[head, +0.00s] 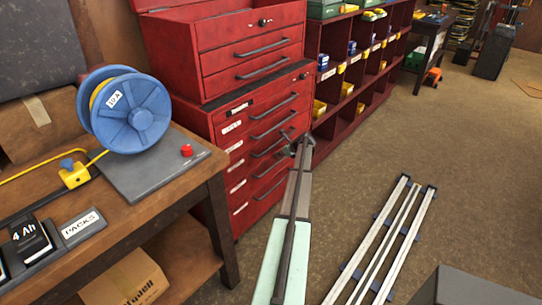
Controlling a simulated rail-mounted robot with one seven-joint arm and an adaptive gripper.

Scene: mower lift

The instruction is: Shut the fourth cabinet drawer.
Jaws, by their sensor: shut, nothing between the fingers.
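The red tool cabinet (219,125) stands left of centre in the head view, with a column of labelled drawers with dark bar handles. Counted from the top of this lower cabinet, the fourth drawer (240,170) is partly covered on its right by my arm and gripper. I cannot tell from this angle how far it sticks out. My gripper (299,149) is at the cabinet's front right edge, beside the drawer handles. It is small and dark here, shut and empty. I cannot tell whether it touches a drawer.
A red upper chest (225,40) sits on the cabinet. A workbench (150,218) with a blue cable reel (135,113) stands at left. Red bin shelving (345,110) runs behind at right.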

